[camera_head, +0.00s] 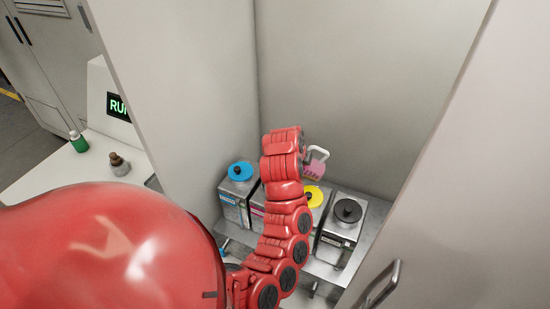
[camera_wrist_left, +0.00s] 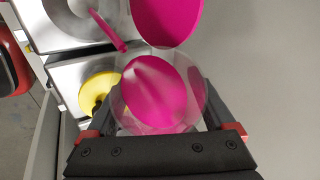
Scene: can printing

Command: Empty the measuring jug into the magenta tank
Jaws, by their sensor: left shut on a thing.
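My left gripper (camera_head: 304,150) is shut on the clear measuring jug (camera_head: 314,166), above the row of tanks. In the left wrist view the jug (camera_wrist_left: 158,92) sits between the gripper's fingers (camera_wrist_left: 155,118), with magenta liquid in it. A thin magenta streak (camera_wrist_left: 107,32), apparently a stream, runs between the jug's rim and a round grey opening (camera_wrist_left: 72,14). A magenta disc (camera_wrist_left: 168,18) is cut off by the top edge; I cannot tell what it is. The magenta tank (camera_head: 256,208) is mostly hidden behind my arm. My right gripper is not in view.
A cyan-lidded tank (camera_head: 240,172), a yellow-lidded tank (camera_head: 314,197) and a black-lidded tank (camera_head: 347,211) stand in the cabinet recess. Walls enclose the recess. A door with a handle (camera_head: 382,284) is at right. A counter (camera_head: 70,172) with small bottles is at left.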

